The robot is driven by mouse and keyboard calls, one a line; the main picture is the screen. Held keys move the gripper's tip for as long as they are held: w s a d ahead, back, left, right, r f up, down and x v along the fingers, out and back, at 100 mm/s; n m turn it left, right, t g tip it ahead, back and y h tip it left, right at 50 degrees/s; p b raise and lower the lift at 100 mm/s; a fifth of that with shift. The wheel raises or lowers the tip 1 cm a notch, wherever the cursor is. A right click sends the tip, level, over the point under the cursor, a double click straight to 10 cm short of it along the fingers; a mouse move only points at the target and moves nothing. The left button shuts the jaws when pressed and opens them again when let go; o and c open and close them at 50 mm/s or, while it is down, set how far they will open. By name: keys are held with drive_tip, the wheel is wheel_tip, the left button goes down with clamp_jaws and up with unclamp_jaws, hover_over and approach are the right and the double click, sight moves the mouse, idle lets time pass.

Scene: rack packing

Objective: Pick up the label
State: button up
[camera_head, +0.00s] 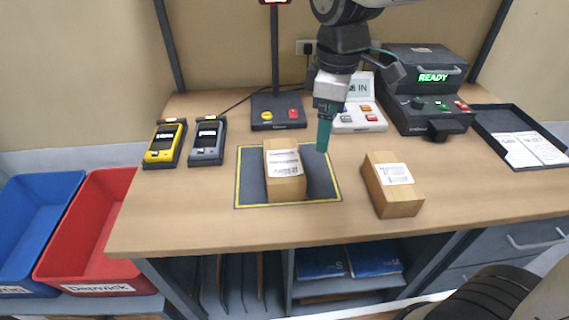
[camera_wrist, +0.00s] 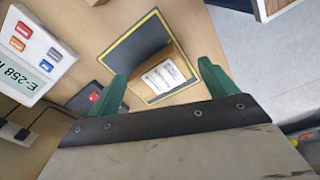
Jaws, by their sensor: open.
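My gripper (camera_head: 323,137) hangs above the bench, pointing down, just right of the left box in the head view. In the wrist view its green fingers (camera_wrist: 163,88) are spread apart with nothing held between them. White labels show in several places: one on the left cardboard box (camera_head: 270,190), one on the right cardboard box (camera_head: 400,207), and white printed sheets (camera_head: 530,149) in the dark tray at the right. The left box's label (camera_wrist: 162,77) also shows between the fingers in the wrist view. I cannot tell which label is meant.
The left box stands on a dark mat with a yellow border (camera_head: 244,188). A black machine reading READY (camera_head: 425,85) and a white button panel (camera_head: 360,119) stand behind. Two handheld devices (camera_head: 165,143) lie at the left. The bench front (camera_head: 170,225) is clear.

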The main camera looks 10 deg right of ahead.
sight(284, 166)
drive_tip(key=w+a+f+n, duration=0.1)
drive_tip(key=a, duration=0.1)
drive_tip(key=w+a+f+n, duration=0.1)
drive_tip(key=a+f+n, duration=0.1)
drive_tip(key=a, duration=0.1)
drive_tip(key=w+a+f+n, duration=0.1)
drive_tip(key=w+a, duration=0.1)
drive_tip(key=shift+a+f+n, duration=0.25)
drive_tip(key=shift+a+n, duration=0.1)
drive_tip(key=shift+n, duration=0.05)
drive_tip(key=shift+d+f, duration=0.1)
drive_tip(key=shift+f, duration=3.35)
drive_tip(key=c, duration=1.4)
